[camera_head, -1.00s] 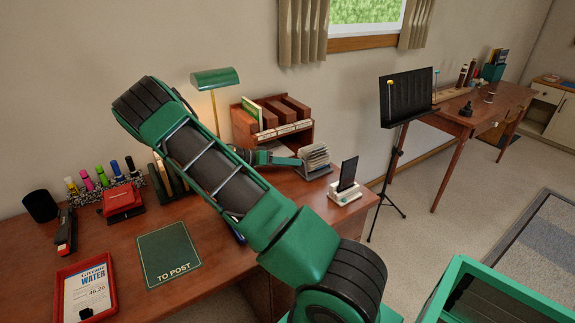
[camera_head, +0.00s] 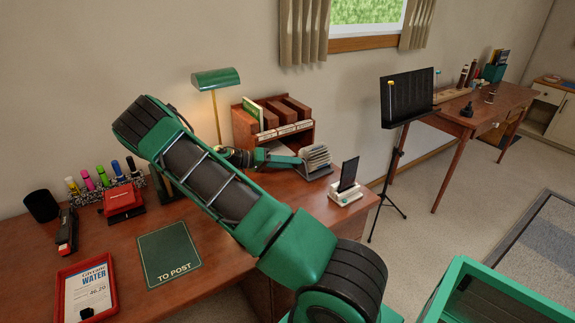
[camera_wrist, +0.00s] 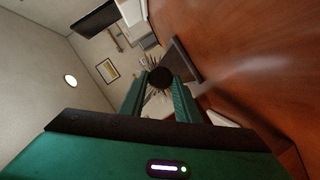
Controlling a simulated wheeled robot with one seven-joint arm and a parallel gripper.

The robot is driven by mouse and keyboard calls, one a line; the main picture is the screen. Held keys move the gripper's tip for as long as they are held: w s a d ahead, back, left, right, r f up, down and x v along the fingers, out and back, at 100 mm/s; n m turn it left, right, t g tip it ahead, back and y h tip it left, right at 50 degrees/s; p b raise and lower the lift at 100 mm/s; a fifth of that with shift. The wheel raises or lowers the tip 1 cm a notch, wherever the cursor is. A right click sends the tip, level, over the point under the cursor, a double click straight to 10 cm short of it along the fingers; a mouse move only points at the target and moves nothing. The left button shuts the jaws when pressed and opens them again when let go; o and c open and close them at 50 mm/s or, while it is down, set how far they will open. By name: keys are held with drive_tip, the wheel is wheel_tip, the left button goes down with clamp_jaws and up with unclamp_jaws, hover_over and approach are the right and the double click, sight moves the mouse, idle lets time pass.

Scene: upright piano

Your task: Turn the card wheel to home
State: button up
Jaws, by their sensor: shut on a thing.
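The card wheel (camera_head: 317,156), a rotary file with a fan of pale cards, stands on the brown desk in the head view, left of the phone stand. My gripper (camera_head: 301,162) reaches it from the left, at the side of the cards. In the wrist view, the two green fingers of my gripper (camera_wrist: 160,88) close on the wheel's round dark knob (camera_wrist: 160,77). Card edges fan out around the knob. The knob is hidden in the head view, and the cards' lettering is too small to read.
A wooden organiser (camera_head: 272,128) stands close behind my gripper. A phone stand (camera_head: 347,185) is right of the wheel. A green lamp (camera_head: 215,78) stands behind my arm. The TO POST mat (camera_head: 168,253) and red tray (camera_head: 88,292) lie at the front left.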

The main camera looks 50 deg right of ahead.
drive_tip(key=o, duration=0.9)
drive_tip(key=shift+w+f, duration=0.15)
drive_tip(key=shift+w, duration=0.1)
drive_tip(key=shift+o, duration=0.6)
drive_tip(key=shift+s, duration=0.1)
drive_tip(key=v, duration=1.1)
